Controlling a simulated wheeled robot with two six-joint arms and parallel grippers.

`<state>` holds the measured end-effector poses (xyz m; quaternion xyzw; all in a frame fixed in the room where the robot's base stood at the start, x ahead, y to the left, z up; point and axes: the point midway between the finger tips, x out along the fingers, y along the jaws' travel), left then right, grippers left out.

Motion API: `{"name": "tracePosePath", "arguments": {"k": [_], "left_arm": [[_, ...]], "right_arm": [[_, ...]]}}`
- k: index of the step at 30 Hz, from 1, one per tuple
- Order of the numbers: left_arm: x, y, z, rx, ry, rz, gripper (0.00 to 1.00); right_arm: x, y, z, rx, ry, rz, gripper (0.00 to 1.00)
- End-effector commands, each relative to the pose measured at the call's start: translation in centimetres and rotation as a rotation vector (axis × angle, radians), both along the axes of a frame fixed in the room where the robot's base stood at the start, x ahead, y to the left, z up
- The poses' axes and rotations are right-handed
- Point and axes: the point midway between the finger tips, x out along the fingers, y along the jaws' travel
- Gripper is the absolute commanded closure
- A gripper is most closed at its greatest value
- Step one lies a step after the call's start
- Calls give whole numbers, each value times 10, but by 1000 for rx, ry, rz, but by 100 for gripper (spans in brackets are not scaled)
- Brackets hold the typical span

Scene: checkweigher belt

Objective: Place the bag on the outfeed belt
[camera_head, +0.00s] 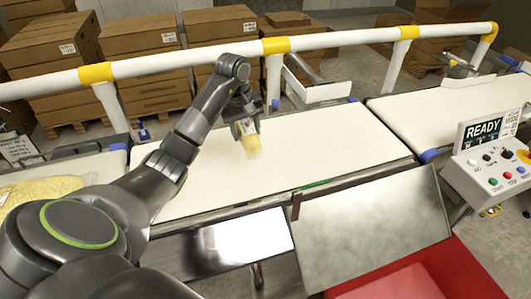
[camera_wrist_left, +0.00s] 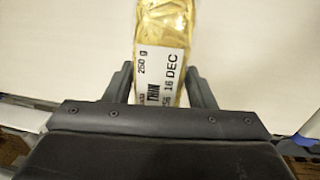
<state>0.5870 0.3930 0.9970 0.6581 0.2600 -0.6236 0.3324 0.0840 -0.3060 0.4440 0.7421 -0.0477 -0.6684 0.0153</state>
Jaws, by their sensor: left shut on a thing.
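The bag (camera_head: 249,140) is clear with yellow contents. In the left wrist view the bag (camera_wrist_left: 163,25) carries a white label reading "250 g", "THIN" and "16 DEC". My left gripper (camera_head: 243,122) is shut on its labelled end, and the bag hangs from the jaws over the middle belt (camera_head: 325,145). I cannot tell whether its lower end touches the belt. A further pale belt (camera_head: 450,110), probably the outfeed belt, lies to the right across a narrow gap and looks empty. My right gripper is not in view.
A white and yellow rail (camera_head: 340,38) runs behind the belts, with cardboard boxes (camera_head: 140,50) beyond. Another yellow-filled bag (camera_head: 40,190) lies at the left. A control panel with a READY display (camera_head: 483,130) stands at the right. A red bin (camera_head: 420,275) is in front.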

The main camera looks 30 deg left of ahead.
Motion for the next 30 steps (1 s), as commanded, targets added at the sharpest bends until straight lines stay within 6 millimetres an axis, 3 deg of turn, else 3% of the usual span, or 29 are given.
{"name": "tracePosePath", "arguments": {"k": [5,7,21,30], "left_arm": [[0,0,-30,0,0,-5,80],[-1,-1,-36,-3,5,-4,80],[0,0,-93,-2,3,-1,80],[0,0,-97,0,-2,-2,80]], "right_arm": [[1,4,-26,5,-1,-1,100],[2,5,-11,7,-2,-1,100],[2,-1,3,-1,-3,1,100],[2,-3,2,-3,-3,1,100]]}}
